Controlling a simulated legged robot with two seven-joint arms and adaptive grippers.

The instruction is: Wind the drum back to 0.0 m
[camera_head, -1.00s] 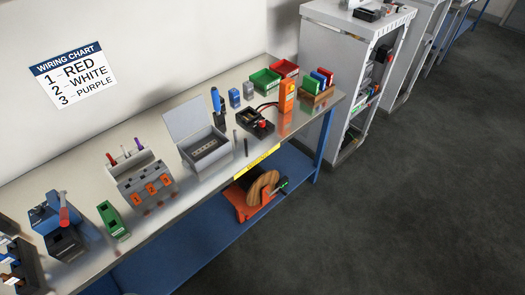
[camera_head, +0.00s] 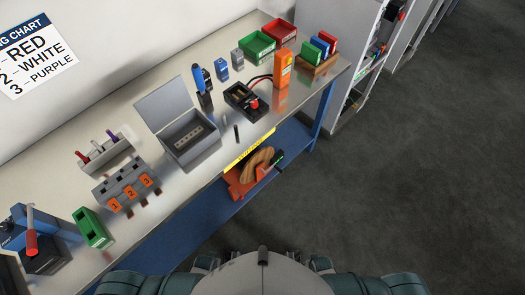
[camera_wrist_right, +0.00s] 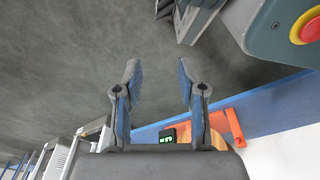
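The wooden drum (camera_head: 256,165) sits in an orange stand (camera_head: 238,187) on the blue lower shelf under the bench. A small dark counter (camera_head: 278,157) with green lit marks is at its right side; the marks are too small to read. In the right wrist view the counter (camera_wrist_right: 168,136) and part of the orange stand (camera_wrist_right: 232,127) show beyond the fingers.
The bench (camera_head: 165,62) above carries a grey open box (camera_head: 178,128), a green holder (camera_head: 93,229), an orange device (camera_head: 284,68) and several bins. A yellow label (camera_head: 249,150) marks its front edge. A white cabinet (camera_head: 330,40) stands beyond. The floor (camera_head: 400,180) in front is clear.

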